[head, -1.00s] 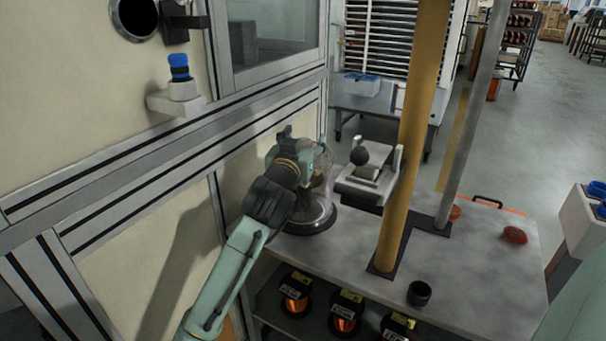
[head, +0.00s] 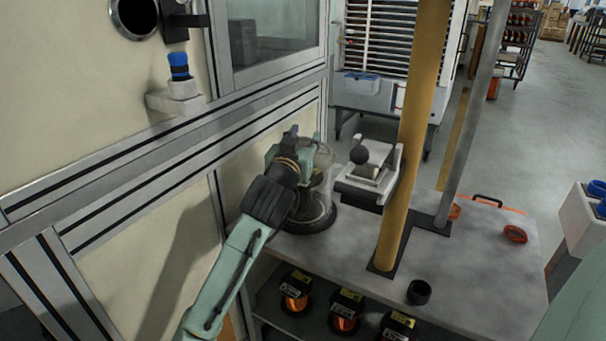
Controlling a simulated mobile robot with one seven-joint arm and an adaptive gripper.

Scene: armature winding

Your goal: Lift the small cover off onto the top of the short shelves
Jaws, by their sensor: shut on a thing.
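The small cover (head: 321,188) is a clear, rounded dome with a dark ring at its foot, at the back left of the short shelves' grey top (head: 470,265). My gripper (head: 302,158) is at the upper left of the cover and is shut on it. The fingertips and the exact grip point are hard to make out against the clear wall. The cover looks about upright. Its foot is at or very near the grey top; I cannot tell whether it touches. My wrist hides part of its left side.
A yellow post (head: 411,150) and a grey post rise from the top. A black cup (head: 419,292) and an orange-red ring (head: 515,234) lie on the top. Copper spools (head: 294,300) sit below. A panelled wall is left.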

